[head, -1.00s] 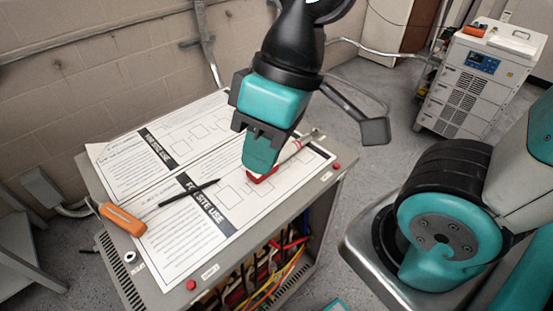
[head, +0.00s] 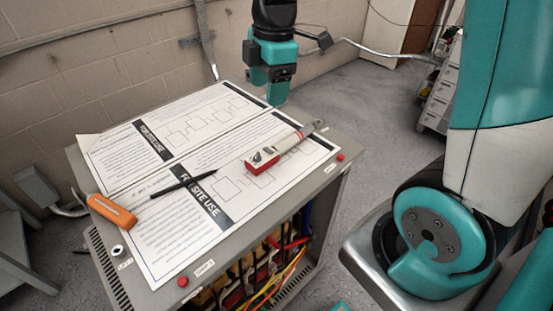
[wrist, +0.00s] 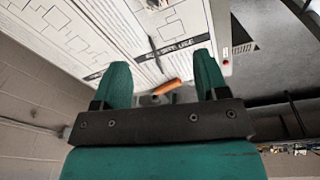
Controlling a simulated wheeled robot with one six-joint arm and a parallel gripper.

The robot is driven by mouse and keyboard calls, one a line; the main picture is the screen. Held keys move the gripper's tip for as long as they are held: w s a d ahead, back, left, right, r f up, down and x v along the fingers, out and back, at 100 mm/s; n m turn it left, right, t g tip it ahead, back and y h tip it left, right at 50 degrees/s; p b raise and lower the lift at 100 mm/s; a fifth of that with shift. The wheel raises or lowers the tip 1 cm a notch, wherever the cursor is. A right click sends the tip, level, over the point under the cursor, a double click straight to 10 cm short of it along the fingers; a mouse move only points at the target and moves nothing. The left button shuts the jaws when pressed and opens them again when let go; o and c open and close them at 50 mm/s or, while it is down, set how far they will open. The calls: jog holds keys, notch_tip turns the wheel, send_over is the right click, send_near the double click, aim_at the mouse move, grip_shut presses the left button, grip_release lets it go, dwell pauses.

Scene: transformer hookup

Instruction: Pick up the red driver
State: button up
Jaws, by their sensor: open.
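A tool with a red and white body (head: 264,160) and a pale shaft with a red band lies on the printed sheets, at the right of the cabinet top (head: 222,249). An orange-handled tool (head: 112,214) lies at the left front edge; it also shows in the wrist view (wrist: 167,87), seen between the fingers. I see no plainly red driver handle; I cannot tell which tool is the red driver. My gripper (head: 277,95) is beyond the cabinet's far edge, apart from both tools. In the wrist view its two green fingers (wrist: 163,78) are spread and empty.
A black pen (head: 184,185) lies on the sheets between the two tools. Red buttons (head: 183,282) sit on the cabinet's front rim, with coloured wires (head: 275,275) in the open bay below. A block wall (head: 110,75) stands behind the cabinet.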

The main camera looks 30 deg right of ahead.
aim_at(279, 143)
jog(key=w+d+f+n+h+b, duration=0.1)
jog(key=w+d+f+n, duration=0.25)
jog(key=d, duration=0.25)
jog(key=f, duration=0.8)
jog(key=f+p, duration=0.1)
jog(key=f, duration=0.3)
jog(key=shift+w+a+f, duration=0.1)
jog(key=shift+w+a, duration=0.05)
jog(key=shift+w, duration=0.15)
jog(key=shift+s+f+p, duration=0.1)
jog(key=shift+f+p, duration=0.45)
jog(key=shift+f, duration=2.1)
jog(key=c, duration=1.2)
jog(key=shift+o, duration=0.2)
jog(key=shift+r, duration=0.1)
notch_tip(279, 143, up, 20)
jog(key=b, duration=0.1)
